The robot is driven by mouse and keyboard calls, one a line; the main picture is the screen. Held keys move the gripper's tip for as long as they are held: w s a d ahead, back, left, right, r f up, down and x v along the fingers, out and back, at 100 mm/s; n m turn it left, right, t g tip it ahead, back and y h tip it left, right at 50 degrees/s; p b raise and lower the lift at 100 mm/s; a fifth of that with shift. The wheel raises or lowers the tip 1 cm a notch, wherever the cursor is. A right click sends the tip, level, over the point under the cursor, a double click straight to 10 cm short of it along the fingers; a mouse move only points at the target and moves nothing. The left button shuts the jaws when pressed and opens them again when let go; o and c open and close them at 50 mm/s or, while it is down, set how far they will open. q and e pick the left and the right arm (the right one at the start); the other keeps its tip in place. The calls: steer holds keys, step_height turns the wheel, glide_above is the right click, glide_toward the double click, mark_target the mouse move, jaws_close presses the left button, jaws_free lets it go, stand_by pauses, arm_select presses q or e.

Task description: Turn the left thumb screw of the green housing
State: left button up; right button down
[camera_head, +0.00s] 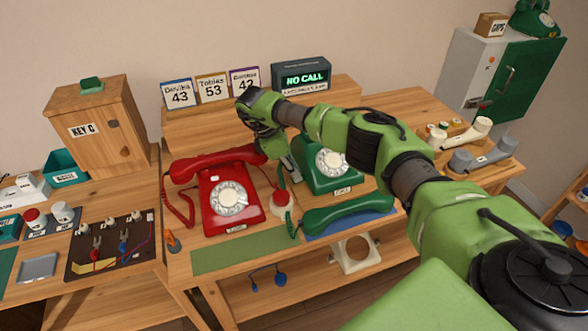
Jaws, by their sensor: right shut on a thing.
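The green housing (318,176) is the body of a green dial phone with a white dial, on the middle of the bench. My right gripper (288,166) reaches down at the housing's left side. Its fingers are shut at the housing's left edge, where the left thumb screw is hidden behind them. My left gripper is not in view.
A red dial phone (231,199) stands close on the left, and a red-topped button (281,200) sits between the phones. The NO CALL display (303,78) and number cards stand behind. A green mat (232,252) lies bare in front.

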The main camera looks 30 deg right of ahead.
steer(key=shift+s+r+n+t+p, duration=0.15)
steer(key=shift+n+t+p, duration=0.45)
steer(key=shift+n, duration=0.5)
steer(key=shift+n+p, duration=0.35)
steer(key=shift+n, duration=0.45)
steer(key=shift+n+t, duration=0.6)
steer(key=shift+n, duration=0.5)
steer(key=shift+n+t, duration=0.4)
steer(key=shift+n, duration=0.7)
steer(key=c, duration=2)
jaws_free()
steer(key=shift+s, duration=0.1)
steer(key=shift+o, duration=0.2)
steer(key=w+v, duration=0.1)
steer(key=v, duration=0.6)
steer(key=shift+s+a+r, duration=0.25)
steer(key=shift+s+r, duration=0.1)
steer(key=shift+s, duration=0.2)
